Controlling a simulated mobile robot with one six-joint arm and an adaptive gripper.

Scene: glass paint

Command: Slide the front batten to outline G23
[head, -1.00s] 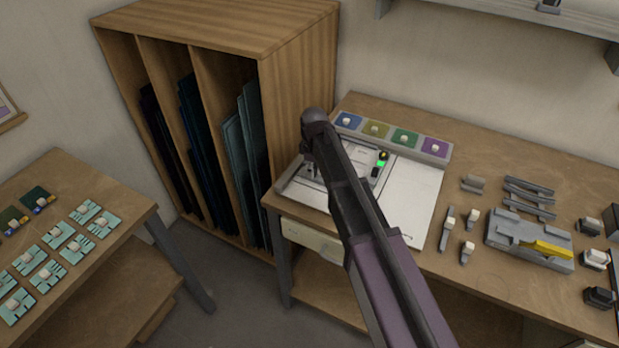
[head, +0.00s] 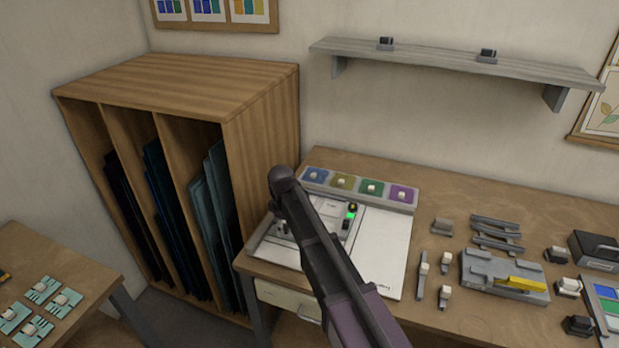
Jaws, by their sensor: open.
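No batten can be told for certain as the front one. Grey bars with pale knobs lie right of the white board, the longest being a narrow bar (head: 421,284). The white board (head: 388,245) lies on the bench's left part with a grey fixture (head: 358,226) on it, a green light showing. Small print on the board is unreadable, and I cannot make out an outline marked G23. My arm crosses in front of the board and fixture and hides part of both. My gripper cannot be made out.
A strip of four coloured pads (head: 357,188) stands behind the board. A grey jig with a yellow piece (head: 513,283) and several small blocks crowd the bench's right. A wooden rack (head: 265,135) of glass sheets stands left; a shelf (head: 450,65) hangs above.

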